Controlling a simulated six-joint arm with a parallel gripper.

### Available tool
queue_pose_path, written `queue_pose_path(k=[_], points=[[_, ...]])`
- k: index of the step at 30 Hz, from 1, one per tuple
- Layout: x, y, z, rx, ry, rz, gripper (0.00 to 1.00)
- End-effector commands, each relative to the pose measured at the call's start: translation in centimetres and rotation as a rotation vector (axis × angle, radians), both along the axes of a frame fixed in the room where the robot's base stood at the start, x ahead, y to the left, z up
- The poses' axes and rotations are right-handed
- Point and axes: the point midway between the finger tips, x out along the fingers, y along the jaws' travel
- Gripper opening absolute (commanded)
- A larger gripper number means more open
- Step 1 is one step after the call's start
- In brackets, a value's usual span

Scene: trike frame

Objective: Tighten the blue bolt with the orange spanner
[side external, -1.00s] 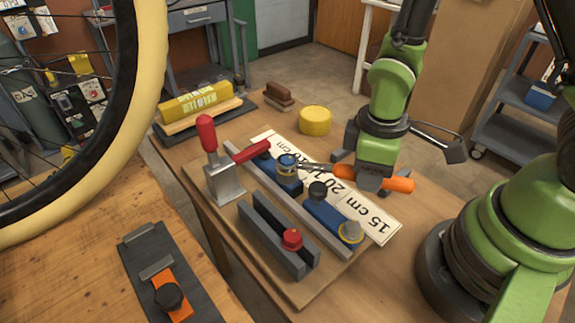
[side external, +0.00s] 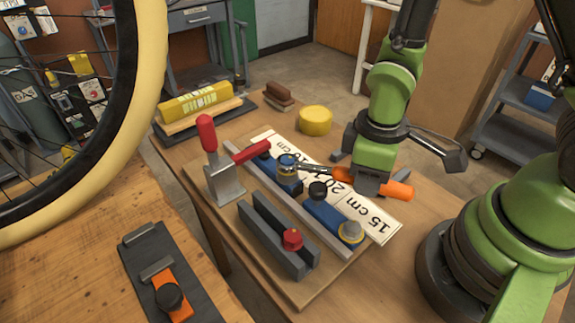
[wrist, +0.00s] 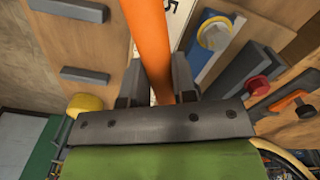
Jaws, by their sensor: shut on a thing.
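My gripper (side external: 368,184) is shut on the handle of the orange spanner (side external: 398,191). The handle also runs up between the fingers in the wrist view (wrist: 150,45). The spanner's grey shaft reaches left to the blue bolt (side external: 287,161), which stands upright at the far end of the blue fixture. The spanner's head is at the bolt; I cannot tell how fully it sits around it. The bolt and spanner head do not show in the wrist view.
A grey bolt with a yellow ring (side external: 351,232) and a black knob (side external: 318,190) stand nearby. A red-handled clamp (side external: 222,172) is left of the bolt. A grey channel with a red knob (side external: 292,239) lies in front. A yellow cylinder (side external: 315,120) is behind.

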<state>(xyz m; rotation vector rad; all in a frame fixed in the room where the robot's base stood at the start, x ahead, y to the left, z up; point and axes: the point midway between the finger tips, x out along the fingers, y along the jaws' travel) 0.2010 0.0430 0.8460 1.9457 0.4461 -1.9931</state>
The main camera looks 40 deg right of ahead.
Motion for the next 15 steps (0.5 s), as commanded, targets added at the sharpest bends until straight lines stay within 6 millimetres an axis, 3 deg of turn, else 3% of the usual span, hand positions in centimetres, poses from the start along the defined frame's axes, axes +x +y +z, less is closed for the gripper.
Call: queue_pose_path(k=[15], points=[[-0.15,1.08,0.05,0.002,-0.009,-0.074,0.00]])
